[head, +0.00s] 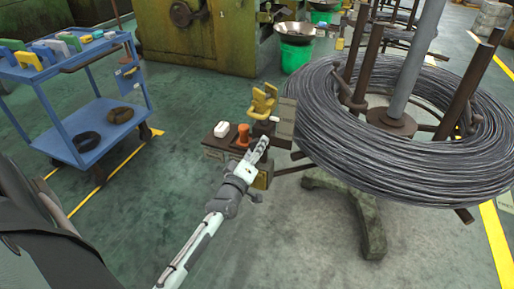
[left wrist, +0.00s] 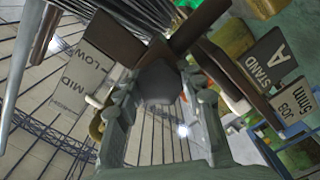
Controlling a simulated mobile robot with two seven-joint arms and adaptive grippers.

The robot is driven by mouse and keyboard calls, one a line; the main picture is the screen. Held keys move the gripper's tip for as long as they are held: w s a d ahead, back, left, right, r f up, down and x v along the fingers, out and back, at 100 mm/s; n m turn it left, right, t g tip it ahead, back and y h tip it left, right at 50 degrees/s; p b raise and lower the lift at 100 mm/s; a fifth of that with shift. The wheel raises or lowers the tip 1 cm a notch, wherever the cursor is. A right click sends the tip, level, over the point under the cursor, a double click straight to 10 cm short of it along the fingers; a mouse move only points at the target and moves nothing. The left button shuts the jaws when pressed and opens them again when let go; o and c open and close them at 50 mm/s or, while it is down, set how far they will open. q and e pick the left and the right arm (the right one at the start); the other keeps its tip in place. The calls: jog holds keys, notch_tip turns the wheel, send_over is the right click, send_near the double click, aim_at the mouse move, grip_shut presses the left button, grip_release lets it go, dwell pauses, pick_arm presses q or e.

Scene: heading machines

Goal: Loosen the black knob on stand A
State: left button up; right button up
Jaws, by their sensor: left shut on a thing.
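My left gripper (head: 261,146) reaches stand A (head: 215,150) from the front, its arm coming up from the bottom of the head view. In the left wrist view the left gripper (left wrist: 160,98) has a finger on each side of the dark black knob (left wrist: 158,78) and is shut on it. The knob is hidden behind the gripper in the head view. A dark sign reading "STAND A" (left wrist: 268,72) is on the right in the wrist view. A grey plate marked LOW and MID (left wrist: 85,65) is on the left. My right gripper is not in view.
A large wire coil (head: 400,150) on a reel stands right beside stand A. An orange knob (head: 243,134), a white block (head: 222,129) and a yellow part (head: 263,101) sit on the stand. A blue cart (head: 88,150) stands at left. Green floor lies open between.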

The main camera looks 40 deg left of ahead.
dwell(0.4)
pick_arm(q)
jog(key=o, duration=1.2)
jog(key=v, duration=0.8)
